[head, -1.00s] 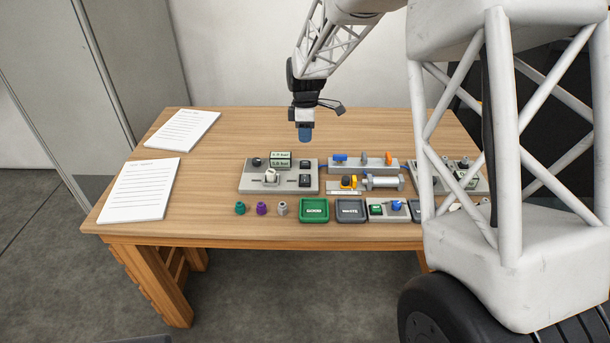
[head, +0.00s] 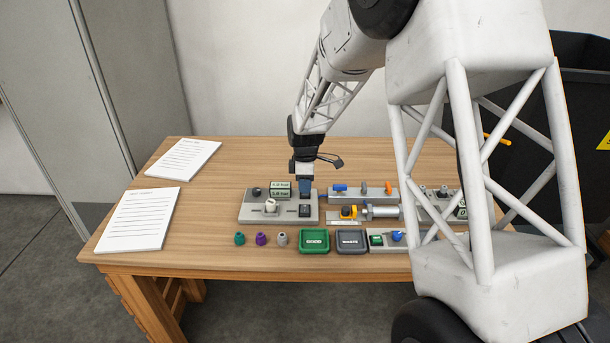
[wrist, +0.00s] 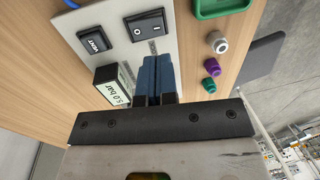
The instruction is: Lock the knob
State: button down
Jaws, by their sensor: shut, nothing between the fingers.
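The grey panel (head: 285,218) lies on the table in the head view and carries a pale knob (head: 270,206), a black round knob (head: 256,191) and a pressure display (head: 280,188). I cannot tell which knob the task means. My gripper (head: 305,194) is shut and empty, pointing down over the panel's right side, right of both knobs. In the wrist view, its blue fingers (wrist: 158,62) are together beside the rocker switch (wrist: 147,27) and display (wrist: 112,87). A VENT button (wrist: 95,42) is close by. Neither knob is recognisable there; the gripper blocks part of the panel.
Teal (head: 239,239), purple (head: 261,239) and grey (head: 282,239) fittings stand in front of the panel. A green tray (head: 314,251) and a grey tray (head: 352,251) are to their right. Valve blocks (head: 362,197) stand right of the panel. Papers (head: 135,220) lie left.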

aim_at(305, 209)
jog(key=shift+s+f, duration=0.2)
jog(key=shift+f, duration=1)
jog(key=shift+s+f, duration=0.15)
jog(key=shift+f, duration=1)
jog(key=shift+s+f, duration=0.2)
jog(key=shift+f, duration=1)
jog(key=shift+s+f+t, duration=0.1)
jog(key=shift+f+t, duration=0.15)
jog(key=shift+t, duration=0.05)
jog(key=shift+w+r, duration=0.3)
jog(key=shift+w, duration=0.45)
jog(key=shift+r, duration=0.1)
notch_tip(305, 209, up, 14)
jog(key=s, duration=0.2)
jog(key=shift+f, duration=0.2)
